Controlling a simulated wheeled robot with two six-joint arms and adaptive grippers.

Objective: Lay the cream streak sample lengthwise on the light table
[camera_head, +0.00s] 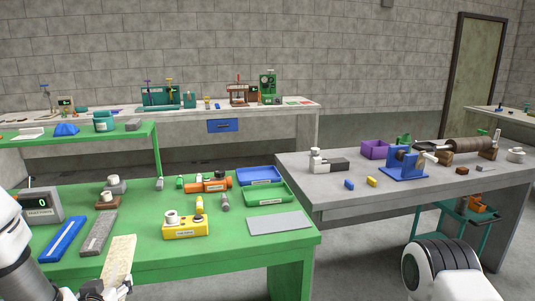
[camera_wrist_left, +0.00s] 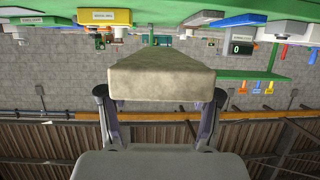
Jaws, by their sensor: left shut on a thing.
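The cream streak sample (camera_head: 120,259) is a long pale strip, held above the front left part of the green table. My left gripper (camera_head: 106,290) is shut on its near end, at the bottom edge of the head view. In the left wrist view the sample (camera_wrist_left: 162,82) sits between the two fingers of the gripper (camera_wrist_left: 160,95), extending away from it. A flat grey panel (camera_head: 280,224) lies at the green table's right front; I cannot tell whether it is the light table. My right gripper is out of view.
On the green table (camera_head: 255,255) are a grey speckled strip (camera_head: 98,233), a blue tray (camera_head: 62,239), a display box (camera_head: 41,205), a yellow labelled box (camera_head: 185,227) and a green tray (camera_head: 267,193).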

